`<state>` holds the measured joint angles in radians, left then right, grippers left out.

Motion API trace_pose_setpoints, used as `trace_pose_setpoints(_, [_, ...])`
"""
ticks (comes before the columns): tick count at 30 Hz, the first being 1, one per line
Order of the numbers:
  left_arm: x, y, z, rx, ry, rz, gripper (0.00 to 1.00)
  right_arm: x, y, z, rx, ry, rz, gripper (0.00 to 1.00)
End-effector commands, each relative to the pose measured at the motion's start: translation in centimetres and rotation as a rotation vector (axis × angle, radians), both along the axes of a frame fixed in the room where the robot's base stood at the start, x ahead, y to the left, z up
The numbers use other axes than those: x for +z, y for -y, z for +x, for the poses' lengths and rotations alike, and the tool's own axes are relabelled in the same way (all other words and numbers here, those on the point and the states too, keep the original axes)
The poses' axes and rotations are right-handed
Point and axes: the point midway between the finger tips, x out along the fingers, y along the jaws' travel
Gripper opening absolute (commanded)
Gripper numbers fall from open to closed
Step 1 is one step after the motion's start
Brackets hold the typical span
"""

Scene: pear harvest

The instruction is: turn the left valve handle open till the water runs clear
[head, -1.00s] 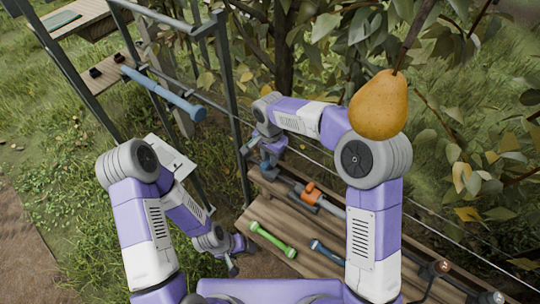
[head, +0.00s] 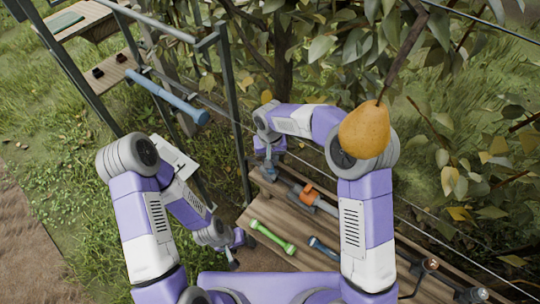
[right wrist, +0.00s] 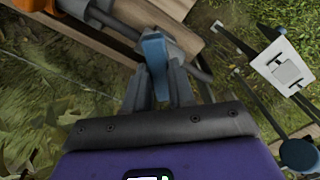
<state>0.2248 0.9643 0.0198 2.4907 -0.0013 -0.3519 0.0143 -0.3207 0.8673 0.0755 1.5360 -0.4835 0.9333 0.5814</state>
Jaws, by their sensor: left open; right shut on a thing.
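A small blue handle-like piece (right wrist: 153,50) stands between the fingers of my right gripper (right wrist: 160,85) in the right wrist view. The gripper is shut on it, and a dark grey pipe runs close behind. In the head view the right gripper (head: 272,160) is at the far left end of the wooden bench, with the blue piece (head: 270,174) just below it. I cannot tell for sure that this piece is the left valve handle. My left gripper (head: 236,250) is open and empty, low beside the bench's left edge. No running water shows.
The wooden bench (head: 288,260) carries an orange-and-grey tool (head: 310,196), a green bar (head: 272,236) and a blue bar (head: 325,248). A pear (head: 364,130) hangs close in front of my right arm. A metal frame holding a blue cylinder (head: 170,97) stands left. Grass lies beyond.

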Motion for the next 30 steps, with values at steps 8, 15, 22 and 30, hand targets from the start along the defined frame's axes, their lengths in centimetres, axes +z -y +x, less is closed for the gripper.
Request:
trace_pose_setpoints(8, [1.6,0.0,0.0,0.0,0.0,0.0,0.7,0.2,0.0,0.1,0.261,0.002,0.0,0.0])
trace_pose_setpoints(15, [2.6,0.0,0.0,0.0,0.0,0.0,0.7,0.2,0.0,0.0,0.483,0.001,0.001,0.0])
trace_pose_setpoints(22, [3.2,0.0,0.0,0.0,0.0,0.0,0.7,0.2,0.0,0.1,0.658,0.003,0.001,0.0])
trace_pose_setpoints(30, [3.7,0.0,0.0,0.0,0.0,0.0,0.7,0.1,0.0,0.1,0.786,0.003,0.001,0.0])
